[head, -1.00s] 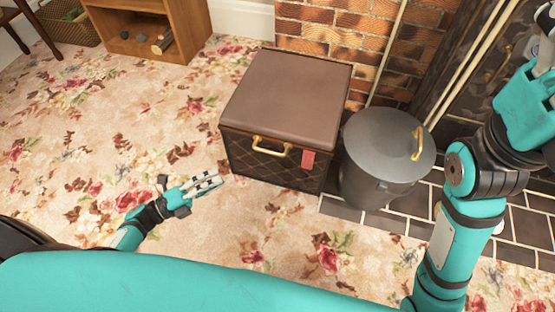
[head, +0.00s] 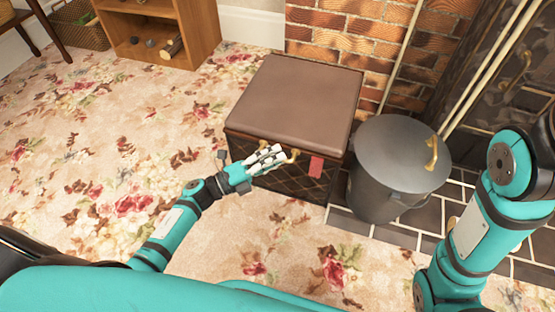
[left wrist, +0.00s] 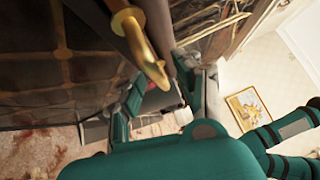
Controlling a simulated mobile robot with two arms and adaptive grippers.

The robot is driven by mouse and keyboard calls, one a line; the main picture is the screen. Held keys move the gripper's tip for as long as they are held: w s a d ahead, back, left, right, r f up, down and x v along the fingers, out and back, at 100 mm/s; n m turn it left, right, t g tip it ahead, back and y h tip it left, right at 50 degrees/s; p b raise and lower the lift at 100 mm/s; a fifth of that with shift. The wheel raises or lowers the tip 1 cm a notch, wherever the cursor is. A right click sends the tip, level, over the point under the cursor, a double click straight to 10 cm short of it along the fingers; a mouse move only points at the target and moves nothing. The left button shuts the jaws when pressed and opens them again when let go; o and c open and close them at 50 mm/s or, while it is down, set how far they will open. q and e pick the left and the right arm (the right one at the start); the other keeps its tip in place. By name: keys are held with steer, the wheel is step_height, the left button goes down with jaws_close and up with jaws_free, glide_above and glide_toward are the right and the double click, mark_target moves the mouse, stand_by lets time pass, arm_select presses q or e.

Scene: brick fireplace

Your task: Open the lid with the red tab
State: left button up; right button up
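A dark quilted box with a brown padded lid (head: 297,95) stands on the carpet, and the lid lies flat and closed. A red tab (head: 316,166) hangs at the front edge of the lid, to the right of my left gripper. My left gripper (head: 282,158) is at the box front, its fingers apart and in front of the brass handle (head: 294,155), which they partly hide. The handle is large and close in the left wrist view (left wrist: 140,45). I cannot tell whether the fingers touch it. My right gripper is out of view.
A grey lidded bin (head: 397,165) stands close to the right of the box, on dark tiles (head: 372,230). A brick wall (head: 335,45) is behind the box. A wooden shelf (head: 200,32) and a basket (head: 80,25) are at the back left. The carpet left of the box is clear.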

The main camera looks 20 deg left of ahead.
arm_select(q)
steer(key=shift+w+d+r, duration=0.1)
steer(key=shift+w+d, duration=0.2)
steer(key=shift+d, duration=0.1)
jaws_close()
